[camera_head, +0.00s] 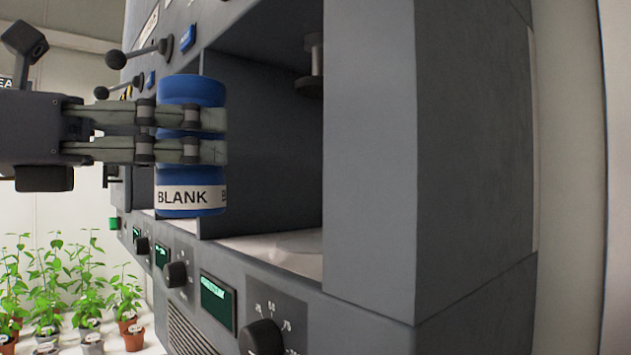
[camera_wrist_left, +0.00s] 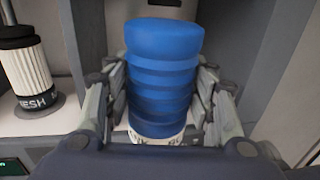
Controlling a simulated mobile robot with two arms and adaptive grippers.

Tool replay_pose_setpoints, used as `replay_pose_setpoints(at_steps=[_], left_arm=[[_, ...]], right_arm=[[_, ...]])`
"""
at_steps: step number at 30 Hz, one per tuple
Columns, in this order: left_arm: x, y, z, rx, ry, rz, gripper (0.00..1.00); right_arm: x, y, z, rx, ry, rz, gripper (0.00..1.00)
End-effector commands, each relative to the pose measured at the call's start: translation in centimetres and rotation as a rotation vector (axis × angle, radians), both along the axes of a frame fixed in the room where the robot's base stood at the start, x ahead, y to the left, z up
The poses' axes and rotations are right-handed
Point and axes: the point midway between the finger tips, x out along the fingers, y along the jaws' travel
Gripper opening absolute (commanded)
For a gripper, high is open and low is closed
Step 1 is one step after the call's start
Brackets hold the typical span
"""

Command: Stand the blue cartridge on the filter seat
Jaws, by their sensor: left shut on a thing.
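The blue cartridge (camera_head: 190,90) is upright in my left gripper (camera_head: 215,135), with a white band reading BLANK near its bottom. My left gripper is shut around its middle, in front of an open bay of the grey cabinet. In the left wrist view the blue cartridge (camera_wrist_left: 163,45) stands between the two fingers (camera_wrist_left: 165,100). A pale round patch on the bay floor (camera_head: 300,244) may be the filter seat; the bay wall partly hides it. The cartridge's underside is hidden. My right gripper is not in view.
A white ribbed cartridge (camera_wrist_left: 27,75) with a dark top and a label ending in ESH stands in the left bay. A dark plunger (camera_head: 312,75) hangs from the open bay's roof. A thick grey wall (camera_head: 370,150) bounds it right. Potted plants (camera_head: 60,290) stand lower left.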

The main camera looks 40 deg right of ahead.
Motion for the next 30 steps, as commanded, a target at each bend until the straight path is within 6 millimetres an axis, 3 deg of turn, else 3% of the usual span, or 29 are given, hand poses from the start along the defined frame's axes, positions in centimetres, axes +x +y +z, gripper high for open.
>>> replay_pose_setpoints(at_steps=[2, 5, 12, 15, 20, 30], left_arm=[[-0.5, -2.5, 0.5, 0.002, 0.000, -0.007, 0.20], [-0.8, -5.1, 0.5, 0.003, 0.001, -0.006, 0.20], [-1.3, -10.0, 0.4, 0.000, 0.001, -0.003, 0.20], [-1.3, -10.9, 0.3, 0.000, 0.000, -0.001, 0.20], [-1.6, -12.5, 0.4, 0.000, 0.001, -0.004, 0.20], [-1.5, -12.5, -3.2, -0.001, -0.001, -0.001, 0.20]], right_arm=[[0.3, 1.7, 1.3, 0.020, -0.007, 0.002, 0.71], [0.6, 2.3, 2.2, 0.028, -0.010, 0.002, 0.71], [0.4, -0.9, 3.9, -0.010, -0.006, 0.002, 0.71], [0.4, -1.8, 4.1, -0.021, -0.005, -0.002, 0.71], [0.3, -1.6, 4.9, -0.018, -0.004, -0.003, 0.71], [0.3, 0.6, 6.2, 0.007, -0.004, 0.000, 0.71]])
